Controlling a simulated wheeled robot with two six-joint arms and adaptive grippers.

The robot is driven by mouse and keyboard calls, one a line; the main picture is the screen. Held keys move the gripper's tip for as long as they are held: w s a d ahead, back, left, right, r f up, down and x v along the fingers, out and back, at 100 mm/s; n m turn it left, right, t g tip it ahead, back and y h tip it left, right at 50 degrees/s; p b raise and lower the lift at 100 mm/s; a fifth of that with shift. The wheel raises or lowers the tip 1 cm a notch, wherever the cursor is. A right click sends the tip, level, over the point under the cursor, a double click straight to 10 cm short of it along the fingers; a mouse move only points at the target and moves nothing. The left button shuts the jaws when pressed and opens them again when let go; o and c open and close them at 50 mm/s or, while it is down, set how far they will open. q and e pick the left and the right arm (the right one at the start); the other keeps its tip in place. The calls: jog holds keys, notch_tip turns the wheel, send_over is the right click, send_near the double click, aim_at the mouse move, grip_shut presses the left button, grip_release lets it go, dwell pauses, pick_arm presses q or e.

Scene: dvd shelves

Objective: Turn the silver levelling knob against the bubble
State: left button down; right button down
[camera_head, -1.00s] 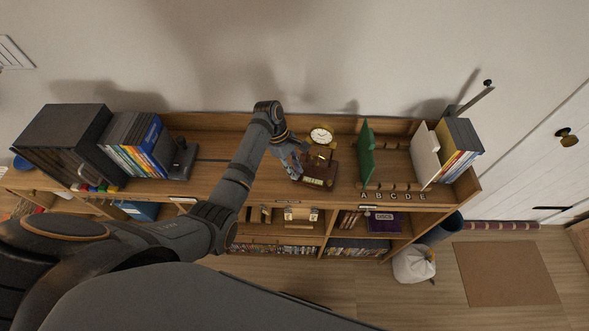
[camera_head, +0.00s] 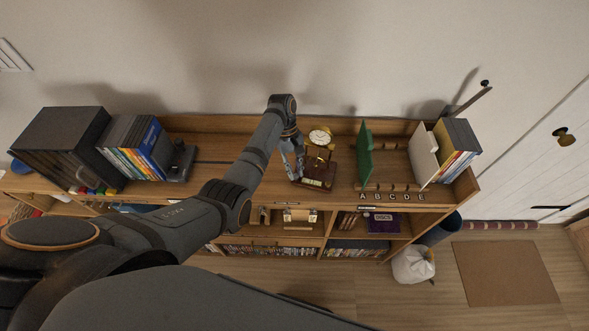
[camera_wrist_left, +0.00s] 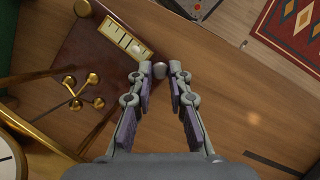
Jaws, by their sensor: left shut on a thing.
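A gold clock with a white dial (camera_head: 320,137) stands on a dark red-brown base (camera_head: 319,172) on top of the shelf unit. In the left wrist view, the base (camera_wrist_left: 85,55) carries a cream strip with dark marks (camera_wrist_left: 124,38), where I cannot make out a bubble. The round silver knob (camera_wrist_left: 159,71) sits by the base's corner. My left gripper (camera_head: 298,177) is at the left side of the base. In the wrist view its fingertips (camera_wrist_left: 160,74) are closed on the knob from both sides. The knob is too small to make out in the head view.
A black stand (camera_head: 181,160) and upright cases (camera_head: 130,148) are on the left. The shelf top between the stand and my gripper is mostly clear.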

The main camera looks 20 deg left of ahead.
dwell(0.3)
pick_arm(q)
jog(key=c, duration=1.3)
grip_release()
jog(key=shift+o, duration=0.2)
